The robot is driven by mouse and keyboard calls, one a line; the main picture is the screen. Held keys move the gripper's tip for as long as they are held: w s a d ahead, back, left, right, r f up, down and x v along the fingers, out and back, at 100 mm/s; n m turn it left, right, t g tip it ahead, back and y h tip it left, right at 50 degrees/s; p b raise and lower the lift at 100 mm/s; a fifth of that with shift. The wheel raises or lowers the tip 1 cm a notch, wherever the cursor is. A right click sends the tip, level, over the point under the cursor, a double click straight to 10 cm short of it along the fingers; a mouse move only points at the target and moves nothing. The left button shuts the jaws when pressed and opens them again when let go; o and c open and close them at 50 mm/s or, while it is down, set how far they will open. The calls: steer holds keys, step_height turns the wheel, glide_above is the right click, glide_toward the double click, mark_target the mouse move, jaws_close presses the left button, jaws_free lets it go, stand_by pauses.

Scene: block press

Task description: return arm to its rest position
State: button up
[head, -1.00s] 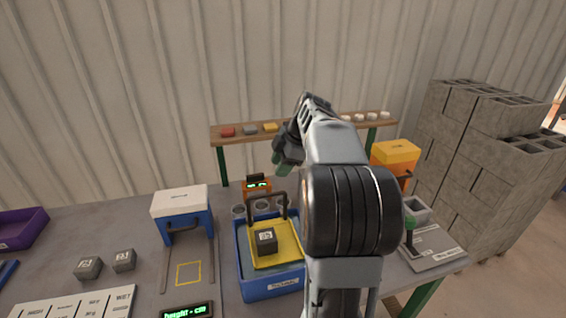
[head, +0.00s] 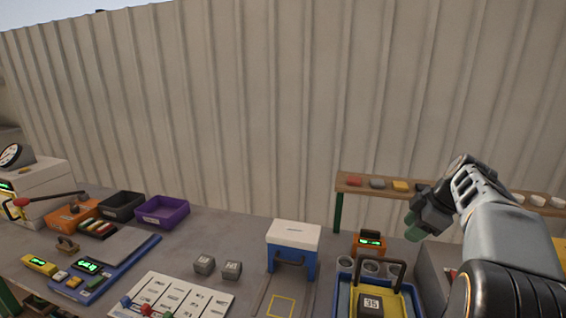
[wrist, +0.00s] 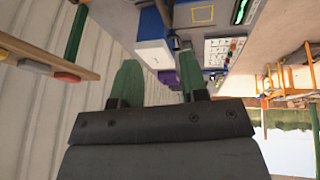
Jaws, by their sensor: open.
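My arm rises at the right of the head view, with my gripper (head: 420,228) up in the air in front of the wall and near the shelf's left part. In the wrist view my gripper (wrist: 158,84) shows two green fingers spread apart with nothing between them. The fingertips are clear of the table. The block marked 35 (head: 371,304) sits in the yellow tray of the blue bin (head: 345,285), below my gripper and to its left.
Two grey blocks (head: 218,268) lie on the table beside a white chart (head: 180,297). A blue-and-white box (head: 293,245) stands right of them. Purple (head: 162,211) and black (head: 122,205) bins stand at the back left. A wooden shelf (head: 370,189) runs behind my gripper.

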steer(key=s+a+f+m+g+h, duration=0.15)
steer(key=s+f+m, duration=0.35)
steer(key=m, duration=0.6)
steer(key=s+a+f+t+h, duration=0.1)
steer(key=s+a+f, duration=0.1)
steer(key=s+a, duration=0.3)
steer(key=s+a+f+m+t+h, duration=0.1)
steer(key=s+a, duration=0.4)
steer(key=a, duration=0.7)
steer(key=shift+a+f+m, duration=0.3)
steer(key=shift+a+f, duration=0.1)
steer(key=shift+f, duration=0.4)
steer(key=shift+s, duration=0.15)
